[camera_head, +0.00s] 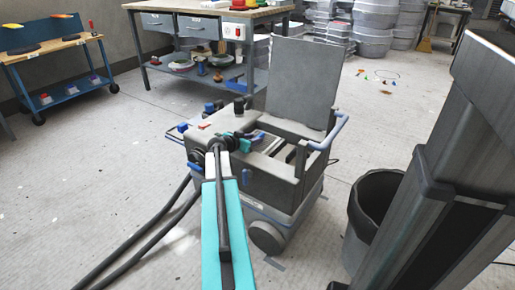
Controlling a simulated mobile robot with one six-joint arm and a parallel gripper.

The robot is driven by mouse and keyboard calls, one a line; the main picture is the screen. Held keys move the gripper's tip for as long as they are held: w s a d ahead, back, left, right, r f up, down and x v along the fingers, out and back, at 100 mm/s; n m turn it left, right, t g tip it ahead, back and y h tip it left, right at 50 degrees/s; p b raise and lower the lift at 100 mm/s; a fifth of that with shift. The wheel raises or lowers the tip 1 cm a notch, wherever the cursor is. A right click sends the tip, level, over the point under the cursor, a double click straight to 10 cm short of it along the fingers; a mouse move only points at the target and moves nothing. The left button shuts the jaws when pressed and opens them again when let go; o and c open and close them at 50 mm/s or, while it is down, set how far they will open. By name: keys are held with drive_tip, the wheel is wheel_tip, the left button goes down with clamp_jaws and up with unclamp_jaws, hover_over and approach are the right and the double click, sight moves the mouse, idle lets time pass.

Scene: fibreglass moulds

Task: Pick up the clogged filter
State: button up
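A grey wheeled machine (270,182), which looks like a dust extractor, stands in the middle with its lid (300,82) raised. Its open top shows a pale slatted part (284,151), possibly the clogged filter; I cannot tell for sure. My teal and white arm reaches up from the bottom edge to the machine's left top side. What looks like my gripper (252,138) is at the left of the opening, close to the slatted part. It is small and partly hidden by the arm, so I cannot see whether its fingers are open or touch anything.
A dark waste bin (372,205) stands right of the machine. Black hoses (150,238) run along the floor at left. A workbench (205,35) with drawers and a blue cart (62,68) stand behind. Stacked pale tubs (375,25) are at the back. Floor at left is largely clear.

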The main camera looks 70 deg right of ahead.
drive_tip(key=shift+x, duration=1.1)
clamp_jaws()
